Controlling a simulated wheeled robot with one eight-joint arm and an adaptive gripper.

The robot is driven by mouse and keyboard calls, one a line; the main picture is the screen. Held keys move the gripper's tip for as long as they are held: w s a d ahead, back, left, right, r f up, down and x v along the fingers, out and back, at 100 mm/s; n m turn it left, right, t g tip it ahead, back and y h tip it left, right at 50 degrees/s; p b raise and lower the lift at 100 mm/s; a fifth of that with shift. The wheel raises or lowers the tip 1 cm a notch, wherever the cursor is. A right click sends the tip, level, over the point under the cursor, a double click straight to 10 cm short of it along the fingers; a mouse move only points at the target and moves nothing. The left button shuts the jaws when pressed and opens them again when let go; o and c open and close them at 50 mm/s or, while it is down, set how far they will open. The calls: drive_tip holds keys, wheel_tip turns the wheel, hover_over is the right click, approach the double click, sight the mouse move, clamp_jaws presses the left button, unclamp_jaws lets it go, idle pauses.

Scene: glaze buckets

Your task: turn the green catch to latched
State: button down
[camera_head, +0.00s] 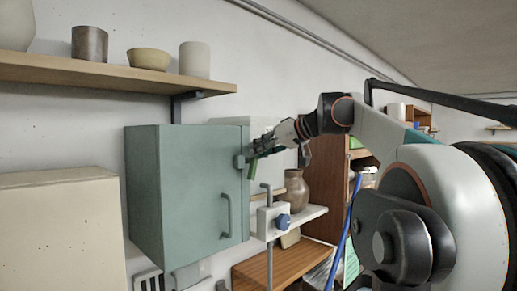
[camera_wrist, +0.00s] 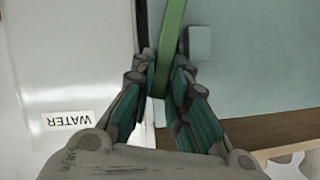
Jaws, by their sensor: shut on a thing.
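The green catch (camera_head: 252,168) is a narrow green bar at the upper right edge of the grey-green wall cabinet (camera_head: 145,195). In the head view it hangs down, slightly tilted, below my fingers. In the wrist view the catch (camera_wrist: 172,38) runs from the top edge down between the fingers. My gripper (camera_head: 258,150) is shut on the catch, and in the wrist view the fingertips (camera_wrist: 165,72) flank it. The cabinet door (camera_head: 205,190) looks closed, with a vertical handle (camera_head: 227,216). The catch's pivot is hidden in part by my fingers.
A wooden shelf (camera_head: 110,75) with pots is above the cabinet. A beige box (camera_head: 60,235) stands at left. A brown vase (camera_head: 295,188) and a blue knob (camera_head: 283,221) are right of the door. A WATER label (camera_wrist: 66,121) shows upside down.

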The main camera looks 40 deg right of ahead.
drive_tip(key=shift+w+d+f+m+t+y+b, duration=0.1)
drive_tip(key=shift+d+f+m+t+y+b, duration=0.65)
drive_tip(key=shift+m, duration=1.15)
drive_tip(key=shift+w+d+f+m+t+y+b, duration=0.15)
drive_tip(key=shift+f+m+y+b, duration=0.45)
drive_tip(key=shift+m+y, duration=0.95)
drive_tip(key=shift+s+d+f+m+t+y+b, duration=0.1)
drive_tip(key=shift+d+f+m+t+y+b, duration=0.35)
drive_tip(key=shift+m, duration=1.8)
drive_tip(key=shift+d+f, duration=0.1)
drive_tip(key=shift+f, duration=0.1)
drive_tip(key=c, duration=1.6)
unclamp_jaws()
drive_tip(key=shift+w, duration=0.1)
drive_tip(key=shift+o, duration=0.2)
drive_tip(key=v, duration=1.2)
drive_tip(key=shift+d, duration=0.15)
